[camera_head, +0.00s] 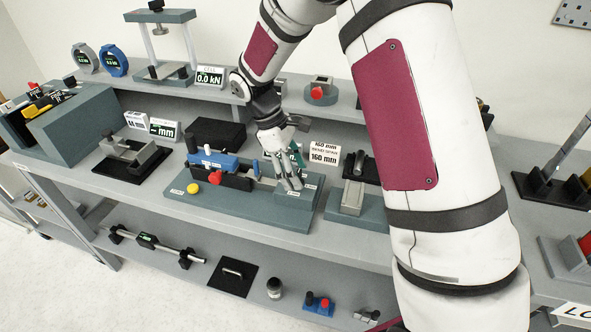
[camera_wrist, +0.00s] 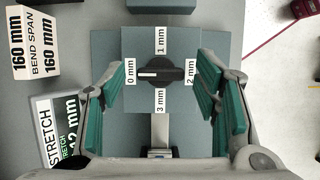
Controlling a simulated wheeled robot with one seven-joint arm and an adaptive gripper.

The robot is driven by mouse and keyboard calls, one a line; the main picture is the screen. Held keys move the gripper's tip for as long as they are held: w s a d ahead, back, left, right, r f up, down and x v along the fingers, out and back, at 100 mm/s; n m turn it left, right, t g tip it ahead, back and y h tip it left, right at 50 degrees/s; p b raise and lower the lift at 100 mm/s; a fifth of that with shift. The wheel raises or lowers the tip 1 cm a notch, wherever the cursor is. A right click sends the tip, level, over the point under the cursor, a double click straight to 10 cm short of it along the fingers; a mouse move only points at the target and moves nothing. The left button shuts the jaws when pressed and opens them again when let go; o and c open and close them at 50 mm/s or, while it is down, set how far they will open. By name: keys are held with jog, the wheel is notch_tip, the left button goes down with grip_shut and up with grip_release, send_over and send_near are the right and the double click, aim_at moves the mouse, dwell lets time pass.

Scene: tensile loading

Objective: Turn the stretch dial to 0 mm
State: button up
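The stretch dial (camera_wrist: 162,72) is a dark knob on a grey block, ringed by white labels: 0 mm at left, 1 mm at top, 2 mm at right, 3 mm at bottom. Its handle lies level in the wrist view, with a white mark on its left end pointing at the 0 mm label (camera_wrist: 131,71). My gripper (camera_wrist: 164,85) is open, its green-padded fingers apart on both sides of the dial with visible gaps. In the head view my gripper (camera_head: 290,183) is over the right end of the grey tester base (camera_head: 240,207) and hides the dial.
A stretch readout (camera_wrist: 58,130) is partly hidden by my left finger. A bend span sign (camera_wrist: 33,43) stands near it. The tester has a blue clamp (camera_head: 215,160), a red knob (camera_head: 215,178) and a yellow button (camera_head: 193,188). A grey fixture (camera_head: 352,197) stands to the right.

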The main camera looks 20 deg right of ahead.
jog(key=shift+r, duration=0.1)
jog(key=v, duration=1.2)
